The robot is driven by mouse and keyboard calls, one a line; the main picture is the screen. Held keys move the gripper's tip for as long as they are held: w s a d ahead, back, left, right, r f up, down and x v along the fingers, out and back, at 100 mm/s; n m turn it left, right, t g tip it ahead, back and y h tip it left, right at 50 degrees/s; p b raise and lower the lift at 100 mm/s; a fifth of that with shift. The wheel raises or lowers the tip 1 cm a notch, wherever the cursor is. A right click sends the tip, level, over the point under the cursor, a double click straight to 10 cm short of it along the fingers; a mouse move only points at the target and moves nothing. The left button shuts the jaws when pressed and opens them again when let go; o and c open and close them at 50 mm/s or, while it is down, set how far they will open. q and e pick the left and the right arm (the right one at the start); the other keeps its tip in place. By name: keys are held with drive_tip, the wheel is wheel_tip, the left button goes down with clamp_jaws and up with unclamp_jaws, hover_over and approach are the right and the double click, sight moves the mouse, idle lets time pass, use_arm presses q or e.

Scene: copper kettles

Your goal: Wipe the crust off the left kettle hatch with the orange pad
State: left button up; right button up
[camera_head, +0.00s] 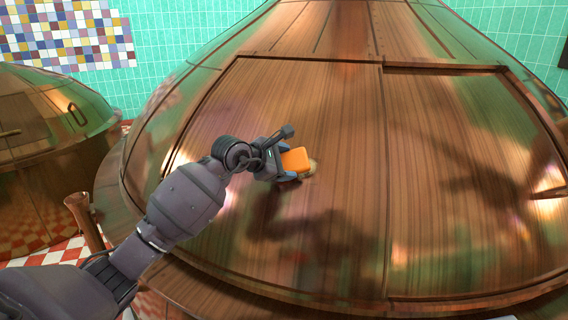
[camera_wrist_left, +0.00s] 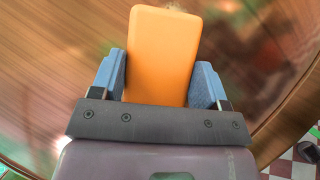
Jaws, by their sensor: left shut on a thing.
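The left kettle hatch (camera_head: 330,110) is the left panel of the large copper kettle, brown and glossy. My left gripper (camera_head: 284,162) is over the middle of this panel, shut on the orange pad (camera_head: 297,159). In the left wrist view the pad (camera_wrist_left: 162,55) stands out between the two blue fingers. A small pale patch of crust (camera_head: 313,166) shows on the hatch just beyond the pad's right edge. The pad hides part of it. I cannot tell whether the pad touches the surface. My right gripper is not in view.
A raised seam divides the hatch from the right panel (camera_head: 460,130). A smaller copper kettle (camera_head: 40,130) stands at the left. A copper pipe (camera_head: 86,222) rises beside the large kettle's rim, near my left arm. The floor (camera_head: 55,254) is red and white checkered.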

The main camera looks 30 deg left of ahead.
sight(298, 165)
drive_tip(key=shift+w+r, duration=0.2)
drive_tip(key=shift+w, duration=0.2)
use_arm(q)
drive_tip(key=shift+w, duration=0.1)
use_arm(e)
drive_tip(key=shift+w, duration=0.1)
use_arm(q)
drive_tip(key=shift+w+f, duration=0.15)
drive_tip(key=shift+f, duration=0.05)
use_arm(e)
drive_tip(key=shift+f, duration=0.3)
use_arm(q)
drive_tip(key=shift+w+a+f+b, duration=0.1)
drive_tip(key=shift+w+f+b, duration=0.15)
drive_tip(key=shift+b, duration=0.25)
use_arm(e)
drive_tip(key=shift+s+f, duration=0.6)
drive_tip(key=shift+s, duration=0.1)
use_arm(q)
drive_tip(key=shift+w+f, duration=0.2)
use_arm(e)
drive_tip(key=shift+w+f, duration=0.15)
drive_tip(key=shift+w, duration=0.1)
